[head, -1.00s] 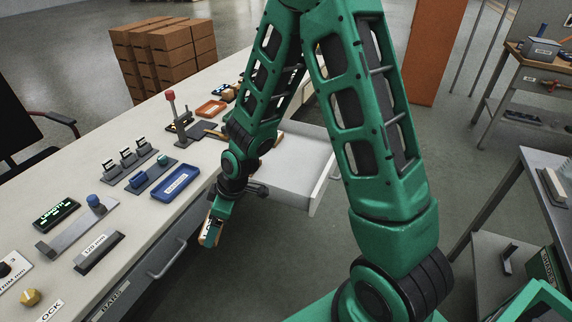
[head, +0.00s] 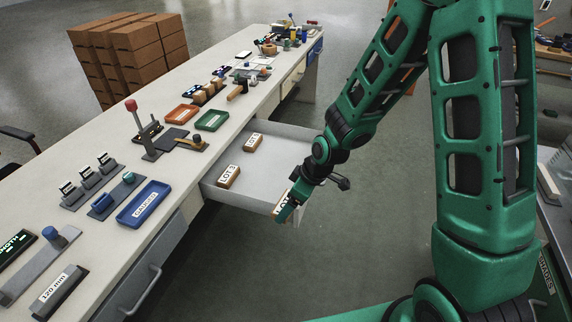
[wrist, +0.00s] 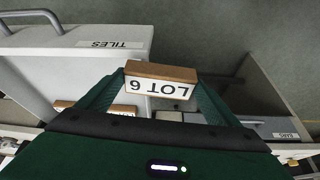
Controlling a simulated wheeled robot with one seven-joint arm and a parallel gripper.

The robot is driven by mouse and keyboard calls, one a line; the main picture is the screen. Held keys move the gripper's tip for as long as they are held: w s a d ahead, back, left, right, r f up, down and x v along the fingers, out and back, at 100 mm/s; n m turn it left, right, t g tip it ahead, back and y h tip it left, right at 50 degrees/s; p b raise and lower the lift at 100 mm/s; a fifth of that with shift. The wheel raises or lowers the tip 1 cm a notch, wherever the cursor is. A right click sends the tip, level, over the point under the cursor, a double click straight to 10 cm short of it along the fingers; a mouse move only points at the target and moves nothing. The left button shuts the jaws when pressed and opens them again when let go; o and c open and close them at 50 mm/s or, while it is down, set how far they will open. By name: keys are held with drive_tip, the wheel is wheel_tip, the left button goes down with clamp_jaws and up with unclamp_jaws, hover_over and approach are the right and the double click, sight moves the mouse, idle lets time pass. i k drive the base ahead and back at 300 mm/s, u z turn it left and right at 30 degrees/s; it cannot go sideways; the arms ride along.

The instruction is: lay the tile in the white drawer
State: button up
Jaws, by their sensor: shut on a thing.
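The white drawer (head: 247,186) stands open from the bench's front. Two wooden tiles with white labels lie inside: one marked LOT 3 (head: 228,176) and one farther back (head: 253,142). My gripper (head: 287,207) is shut on a tile marked LOT 6 (wrist: 160,86), wood-edged with a white face. In the head view, it overlaps the drawer's outer front corner; its height above the rim is hard to tell. In the wrist view, the drawer front labelled TILES (wrist: 75,45) shows behind the held tile, which hides part of the drawer.
The bench top (head: 110,235) holds a blue tray (head: 145,205), a green tray (head: 212,120), an orange tray (head: 181,114) and a red-knobbed lever (head: 140,130). A closed drawer with a bar handle (head: 143,292) is nearer. Open floor lies right of the drawer.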

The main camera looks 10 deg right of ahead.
sight(281, 170)
drive_tip(key=i, duration=0.85)
drive_tip(key=u, duration=0.2)
